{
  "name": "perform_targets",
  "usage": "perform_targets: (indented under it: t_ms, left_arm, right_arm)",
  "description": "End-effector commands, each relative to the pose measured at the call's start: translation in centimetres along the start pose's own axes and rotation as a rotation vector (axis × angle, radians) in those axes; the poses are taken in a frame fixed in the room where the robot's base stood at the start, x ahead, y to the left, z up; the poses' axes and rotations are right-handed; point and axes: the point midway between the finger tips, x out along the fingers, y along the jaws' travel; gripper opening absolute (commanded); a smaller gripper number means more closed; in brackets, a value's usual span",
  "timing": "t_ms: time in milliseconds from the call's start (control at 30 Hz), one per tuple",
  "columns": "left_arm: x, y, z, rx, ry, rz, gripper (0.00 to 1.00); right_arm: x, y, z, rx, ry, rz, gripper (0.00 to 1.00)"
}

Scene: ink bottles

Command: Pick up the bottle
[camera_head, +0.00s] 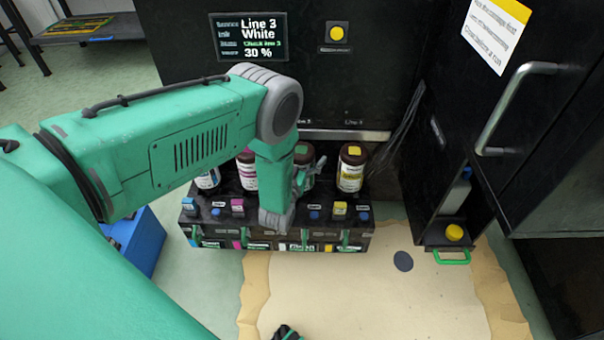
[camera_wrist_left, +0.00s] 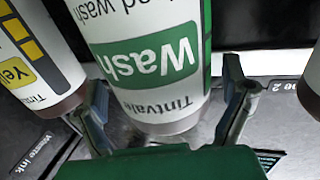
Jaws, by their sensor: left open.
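The Wash bottle, white with a green label band, fills the middle of the left wrist view (camera_wrist_left: 150,60). In the head view it stands in the rack (camera_head: 365,237), partly hidden by my left gripper (camera_head: 302,180). The left gripper is open, with one finger on each side of the bottle in the left wrist view (camera_wrist_left: 165,98). Whether either finger touches it, I cannot tell.
A yellow-labelled bottle (camera_head: 351,170) stands to the right; a magenta-labelled bottle (camera_head: 247,172) and a blue-labelled bottle (camera_head: 208,180) stand to the left. A black cabinet (camera_head: 380,60) rises behind. A cabinet door with a handle (camera_head: 510,105) is at right.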

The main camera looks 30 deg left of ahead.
Motion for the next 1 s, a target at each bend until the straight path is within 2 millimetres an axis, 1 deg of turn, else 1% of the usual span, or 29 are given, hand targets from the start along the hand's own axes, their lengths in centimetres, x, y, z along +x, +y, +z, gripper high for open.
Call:
perform_targets:
  t_ms: [33, 67, 100, 167, 200, 267, 300, 467, 567, 667, 800, 900, 1000]
  left_arm:
    - [0.0, -0.1, 0.0, -0.001, 0.000, 0.000, 0.92]
    - [0.0, -0.1, 0.0, -0.001, 0.000, 0.000, 0.89]
    - [0.0, -0.1, 0.0, -0.001, 0.000, 0.000, 0.75]
    - [0.0, -0.1, 0.0, -0.001, 0.000, 0.000, 0.54]
    - [0.0, -0.1, 0.0, -0.001, 0.000, 0.000, 0.40]
    - [0.0, -0.1, 0.1, -0.001, -0.001, -0.001, 0.18]
    - [0.1, -0.1, 0.0, -0.001, 0.002, -0.001, 0.16]
    - [0.0, -0.1, 0.0, 0.000, 0.001, -0.001, 0.16]
    - [0.0, -0.1, -0.5, 0.000, 0.000, -0.001, 0.16]
    - [0.1, -0.1, -2.0, 0.000, 0.002, -0.001, 0.16]
    - [0.1, -0.1, -5.0, -0.001, 0.004, -0.001, 0.16]
    - [0.1, -0.1, -7.0, -0.001, 0.004, -0.001, 0.16]
    - [0.1, -0.1, -8.6, -0.001, 0.003, -0.001, 0.16]
  right_arm:
    - [0.0, 0.0, 0.0, 0.000, 0.000, 0.000, 0.40]
    - [0.0, 0.0, 0.0, 0.000, 0.000, 0.000, 0.40]
    - [0.0, 0.0, 0.0, 0.000, 0.000, 0.000, 0.40]
    - [0.0, 0.0, 0.0, 0.000, 0.000, 0.000, 0.40]
    - [0.0, 0.0, 0.0, 0.000, 0.000, 0.000, 0.40]
    - [0.0, 0.0, 0.0, 0.000, 0.000, 0.000, 0.40]
    - [0.0, 0.0, 0.0, 0.000, 0.000, 0.000, 0.40]
    - [-0.1, 0.0, 0.0, 0.000, 0.000, 0.000, 0.40]
    - [-0.3, 0.0, 0.0, 0.000, 0.000, 0.000, 0.40]
    - [-1.2, 0.0, -0.1, 0.000, 0.000, 0.000, 0.40]
    - [-2.8, 0.0, -0.2, 0.000, 0.000, 0.000, 0.40]
    - [-3.8, 0.0, -0.2, 0.000, 0.000, 0.000, 0.40]
    - [-4.5, 0.0, -0.3, 0.000, 0.000, 0.000, 0.40]
